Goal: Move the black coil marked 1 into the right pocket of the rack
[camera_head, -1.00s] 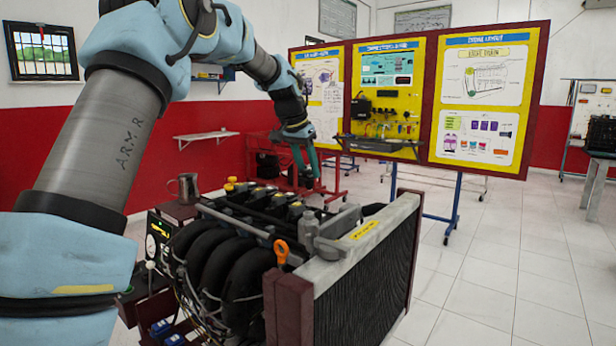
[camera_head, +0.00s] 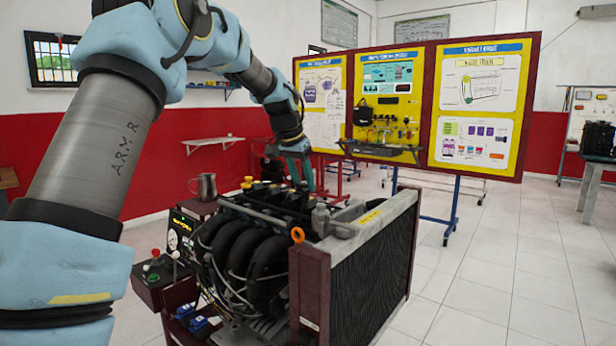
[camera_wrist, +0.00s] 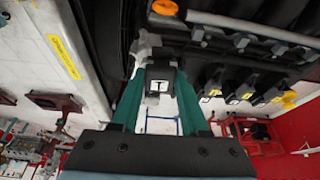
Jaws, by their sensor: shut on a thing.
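My gripper (camera_wrist: 160,95) has teal fingers, one on each side of a black coil (camera_wrist: 160,88) with a white label; they are shut on it. The label's mark looks like a 1 turned in the wrist view. In the head view my gripper (camera_head: 301,172) is low over the far side of the engine (camera_head: 255,240), and the coil in it is hard to make out. Whether the coil is seated or lifted clear, I cannot tell. More black coils with white labels (camera_wrist: 212,82) stand in a row to the right in the wrist view. I cannot pick out the rack.
A radiator (camera_head: 365,270) with a grey top (camera_head: 365,217) stands at the engine's right end. A metal jug (camera_head: 204,187) and a control box (camera_head: 160,278) are on the left. A yellow display board (camera_head: 385,100) stands behind. Open tiled floor lies to the right.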

